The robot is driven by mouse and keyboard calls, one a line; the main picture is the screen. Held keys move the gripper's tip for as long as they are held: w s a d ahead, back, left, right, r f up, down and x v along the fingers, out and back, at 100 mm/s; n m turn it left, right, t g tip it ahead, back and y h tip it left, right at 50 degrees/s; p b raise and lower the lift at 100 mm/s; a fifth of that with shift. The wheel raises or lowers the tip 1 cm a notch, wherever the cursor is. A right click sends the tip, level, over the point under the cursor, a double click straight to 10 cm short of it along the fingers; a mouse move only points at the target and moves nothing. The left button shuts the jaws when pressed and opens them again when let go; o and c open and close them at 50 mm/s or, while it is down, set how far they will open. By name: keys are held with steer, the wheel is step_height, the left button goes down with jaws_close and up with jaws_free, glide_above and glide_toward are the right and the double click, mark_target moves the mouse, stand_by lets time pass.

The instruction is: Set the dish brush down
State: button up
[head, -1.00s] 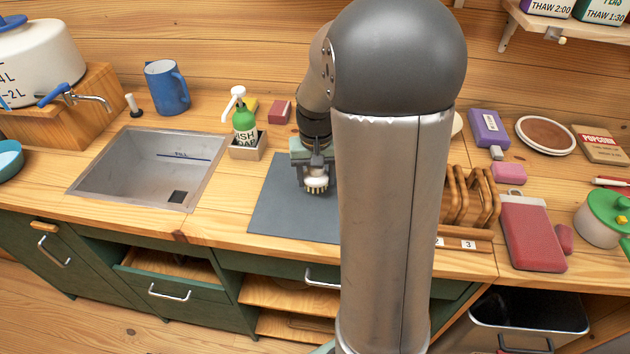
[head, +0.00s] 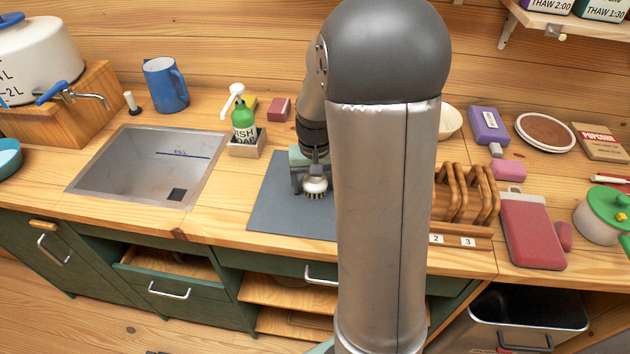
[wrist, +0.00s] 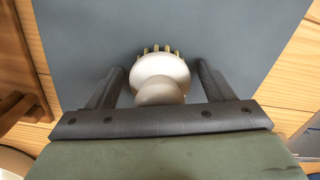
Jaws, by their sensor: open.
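The dish brush has a round white knob and pale bristles; it is on the grey mat (head: 275,205) in the head view, where the brush (head: 315,187) shows just below my gripper (head: 311,180). In the wrist view the brush (wrist: 160,78) sits between the two dark fingers of my gripper (wrist: 162,85), with a gap on both sides. The fingers are open and apart from it. The brush seems to rest on the mat (wrist: 230,30), bristles toward the far side of the wrist view. My arm hides the mat's right part in the head view.
A steel sink (head: 150,165) is left of the mat, with a green soap bottle (head: 243,122) in a holder between them. Bare mat lies left of the gripper.

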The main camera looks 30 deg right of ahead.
step_height(320, 180, up, 11)
steer(key=shift+r, duration=0.2)
steer(key=shift+s+a+r, duration=0.1)
steer(key=shift+a+r, duration=0.05)
steer(key=shift+r, duration=0.15)
steer(key=s+a+f+n, duration=0.1)
steer(key=s+a+n, duration=0.1)
steer(key=s+a, duration=0.6)
steer(key=shift+o, duration=0.5)
steer(key=s+a+f+n, duration=0.2)
steer(key=s+a+f, duration=0.2)
steer(key=s, duration=0.5)
steer(key=shift+s+a+f+n, duration=0.15)
steer(key=shift+s+a+n, duration=0.2)
steer(key=shift+a, duration=0.2)
